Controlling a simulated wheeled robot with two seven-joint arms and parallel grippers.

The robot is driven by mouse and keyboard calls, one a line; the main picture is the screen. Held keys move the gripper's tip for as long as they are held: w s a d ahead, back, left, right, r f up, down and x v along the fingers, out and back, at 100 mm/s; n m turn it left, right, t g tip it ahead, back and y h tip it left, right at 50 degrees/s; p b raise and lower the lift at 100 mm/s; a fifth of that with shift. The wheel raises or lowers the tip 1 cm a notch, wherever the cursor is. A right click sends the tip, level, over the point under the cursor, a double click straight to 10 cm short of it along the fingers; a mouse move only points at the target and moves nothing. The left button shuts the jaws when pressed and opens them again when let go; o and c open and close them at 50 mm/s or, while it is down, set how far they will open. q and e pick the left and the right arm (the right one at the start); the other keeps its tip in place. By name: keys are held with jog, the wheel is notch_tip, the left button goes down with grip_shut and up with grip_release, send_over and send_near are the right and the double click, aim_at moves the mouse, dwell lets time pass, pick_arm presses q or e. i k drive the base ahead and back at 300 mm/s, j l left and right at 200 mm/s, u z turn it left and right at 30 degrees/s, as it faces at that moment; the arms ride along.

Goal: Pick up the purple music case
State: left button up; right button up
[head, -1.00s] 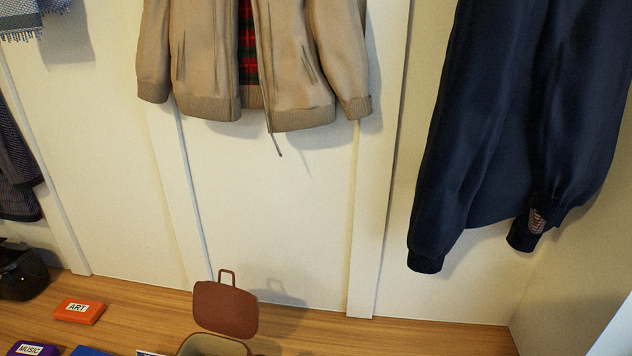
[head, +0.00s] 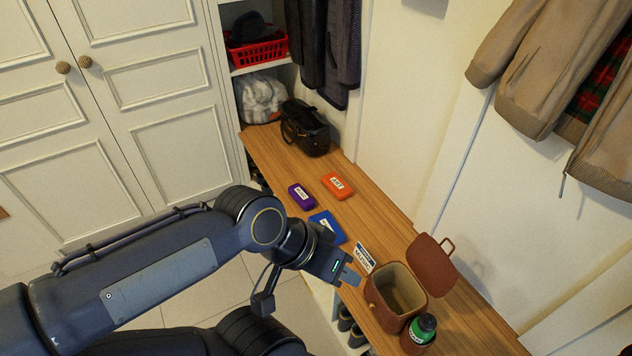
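The purple music case (head: 301,197) lies flat on the wooden bench top (head: 385,215), near its front edge, with a white label on top. An orange case (head: 337,186) labelled ART lies to its right, apart from it. A blue case (head: 327,228) lies just below it in the picture. My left gripper (head: 347,277) is in front of the bench, below and right of the purple case and apart from it. Its fingers point right, and their gap cannot be made out. No object shows in it. My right gripper is not in view.
A black bag (head: 306,128) sits at the bench's far end. Jackets hang above.

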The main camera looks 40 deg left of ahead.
aim_at(305, 200)
jog(key=u, duration=1.65)
jog(key=i+j+u, duration=0.3)
jog(key=i, duration=0.5)
jog(key=i+j+u, duration=0.15)
jog(key=i+u, duration=0.15)
jog(key=i, duration=0.5)
